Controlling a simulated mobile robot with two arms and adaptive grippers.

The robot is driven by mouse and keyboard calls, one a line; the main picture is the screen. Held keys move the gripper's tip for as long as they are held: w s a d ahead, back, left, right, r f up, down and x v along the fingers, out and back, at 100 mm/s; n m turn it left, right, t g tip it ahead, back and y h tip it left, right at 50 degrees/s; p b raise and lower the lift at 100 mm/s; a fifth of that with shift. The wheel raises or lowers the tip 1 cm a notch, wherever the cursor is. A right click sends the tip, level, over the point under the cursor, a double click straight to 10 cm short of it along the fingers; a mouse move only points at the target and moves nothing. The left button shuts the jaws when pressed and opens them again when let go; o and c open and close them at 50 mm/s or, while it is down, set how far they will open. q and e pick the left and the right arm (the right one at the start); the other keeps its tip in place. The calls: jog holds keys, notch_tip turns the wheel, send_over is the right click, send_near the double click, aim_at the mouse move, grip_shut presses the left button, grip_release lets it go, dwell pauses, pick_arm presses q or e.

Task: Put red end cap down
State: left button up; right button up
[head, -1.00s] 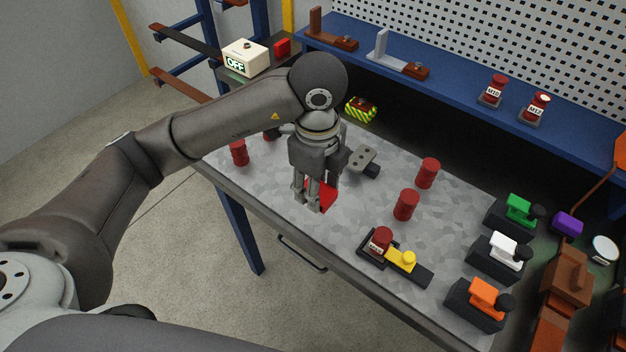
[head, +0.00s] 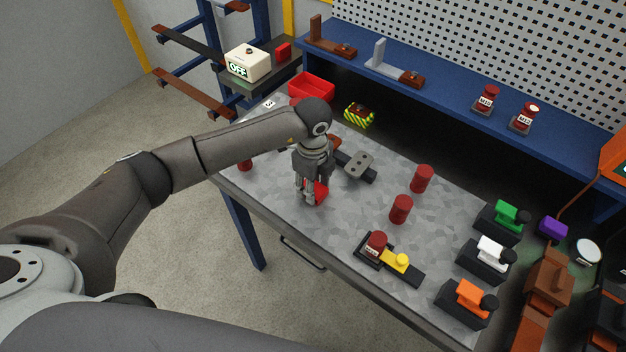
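The red end cap (head: 321,192) shows at the fingers of my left gripper (head: 309,199), low over the left half of the grey table top (head: 350,225). The gripper points down and looks shut on the cap. The fingers hide part of the cap, and I cannot tell whether it touches the table. My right gripper is not in view.
Red cylinders (head: 422,178) and (head: 401,209) stand to the right. A red bin (head: 312,87) stands at the back left.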

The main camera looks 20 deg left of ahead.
pick_arm(q)
jog(key=shift+f, duration=0.15)
jog(key=shift+f, duration=0.15)
jog(key=o, duration=1)
jog(key=shift+r, duration=0.4)
jog(key=shift+r+b, duration=2.1)
jog(key=shift+r, duration=3.8)
